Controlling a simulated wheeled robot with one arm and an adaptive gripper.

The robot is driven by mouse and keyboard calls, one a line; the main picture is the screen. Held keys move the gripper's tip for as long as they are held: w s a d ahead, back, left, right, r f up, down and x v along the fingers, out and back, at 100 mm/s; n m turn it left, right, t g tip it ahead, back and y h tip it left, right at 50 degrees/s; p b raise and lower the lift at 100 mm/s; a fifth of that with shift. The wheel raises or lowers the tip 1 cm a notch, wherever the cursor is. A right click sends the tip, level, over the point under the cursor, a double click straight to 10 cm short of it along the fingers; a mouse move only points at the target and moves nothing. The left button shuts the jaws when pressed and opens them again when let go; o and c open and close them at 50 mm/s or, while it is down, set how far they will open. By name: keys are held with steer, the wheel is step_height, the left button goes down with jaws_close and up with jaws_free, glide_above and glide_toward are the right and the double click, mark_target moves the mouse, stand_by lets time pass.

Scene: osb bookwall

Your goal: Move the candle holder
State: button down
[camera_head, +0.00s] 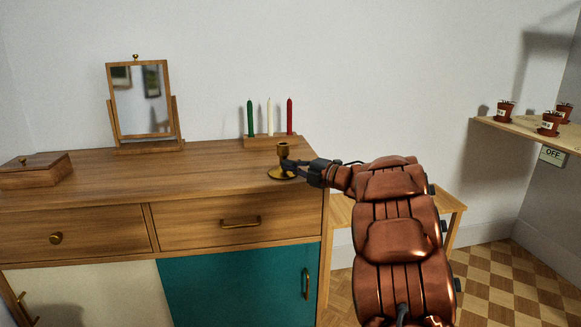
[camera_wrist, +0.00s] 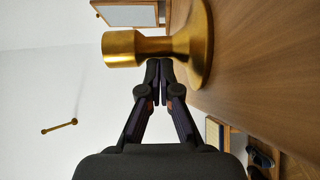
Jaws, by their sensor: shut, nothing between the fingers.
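The brass candle holder (camera_head: 283,149) stands upright on the dresser top near its right end, with a round base and a cup on top. It also shows in the wrist view, turned sideways, with its cup (camera_wrist: 122,48) to the left and its base (camera_wrist: 202,45) on the wood. My gripper (camera_head: 289,164) is at its right side, low over the dresser. In the wrist view the fingertips (camera_wrist: 160,68) are together, right beside the stem. Nothing is held between them. I cannot tell whether they touch the stem.
A wooden block (camera_head: 262,142) with green, white and red candles stands behind the candle holder. A tilting mirror (camera_head: 141,100) and a wooden box (camera_head: 35,171) are further left on the dresser (camera_head: 190,175). The dresser top left of the holder is clear. Small pots stand on a shelf (camera_head: 525,131) at right.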

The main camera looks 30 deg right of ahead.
mark_target(286, 157)
steer(key=shift+w+d+r+p, duration=0.1)
steer(key=shift+w+d+p, duration=0.3)
steer(key=shift+w, duration=0.4)
steer(key=shift+w+d+p, duration=0.25)
steer(key=shift+w+p, duration=0.2)
steer(key=shift+w, duration=0.3)
steer(key=shift+w+d+r+p, duration=0.1)
steer(key=shift+w+d+p, duration=0.3)
steer(key=shift+w, duration=0.4)
steer(key=shift+w+d+f+p, duration=0.15)
steer(key=shift+w+p, duration=0.15)
steer(key=shift+w, duration=0.35)
steer(key=shift+s, duration=0.1)
